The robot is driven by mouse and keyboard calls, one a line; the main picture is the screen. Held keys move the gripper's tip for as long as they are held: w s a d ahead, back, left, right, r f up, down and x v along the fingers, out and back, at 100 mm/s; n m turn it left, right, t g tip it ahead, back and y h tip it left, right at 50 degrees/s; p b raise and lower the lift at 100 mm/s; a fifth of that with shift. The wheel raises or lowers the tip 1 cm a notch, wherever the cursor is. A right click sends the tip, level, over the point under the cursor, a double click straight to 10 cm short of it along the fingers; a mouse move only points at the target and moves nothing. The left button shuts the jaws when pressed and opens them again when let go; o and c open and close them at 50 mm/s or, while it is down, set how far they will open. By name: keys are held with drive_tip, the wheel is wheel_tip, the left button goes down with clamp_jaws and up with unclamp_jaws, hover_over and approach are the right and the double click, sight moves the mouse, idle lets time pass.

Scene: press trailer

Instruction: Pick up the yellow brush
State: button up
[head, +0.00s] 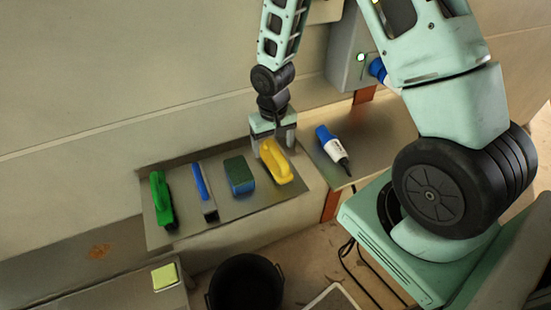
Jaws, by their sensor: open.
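The yellow brush (279,165) lies near the right end of a grey metal tray (226,207). My gripper (273,148) points down at the brush's far end, with its two fingers apart. The fingers are over or beside that end. I cannot tell whether they touch it. The far end of the brush is partly hidden by the gripper.
Left of the brush lie a green-and-blue block (239,175), a blue-handled tool (204,190) and a green brush (161,198). A blue-and-white bottle (333,148) lies to the right. A black bucket (246,287) and a pale green block (165,276) are in front.

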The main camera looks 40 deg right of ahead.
drive_tip(key=f, duration=0.1)
drive_tip(key=f+p, duration=0.1)
drive_tip(key=f, duration=0.1)
drive_tip(key=shift+s+d+f, duration=0.1)
drive_tip(key=shift+s+f, duration=0.05)
drive_tip(key=shift+s, duration=0.25)
drive_tip(key=shift+f, duration=0.55)
drive_tip(key=c, duration=1.2)
drive_tip(key=shift+c, duration=0.2)
drive_tip(key=shift+r, duration=0.1)
wheel_tip(320, 180, up, 10)
drive_tip(key=shift+f+b, duration=0.1)
drive_tip(key=shift+b, duration=0.65)
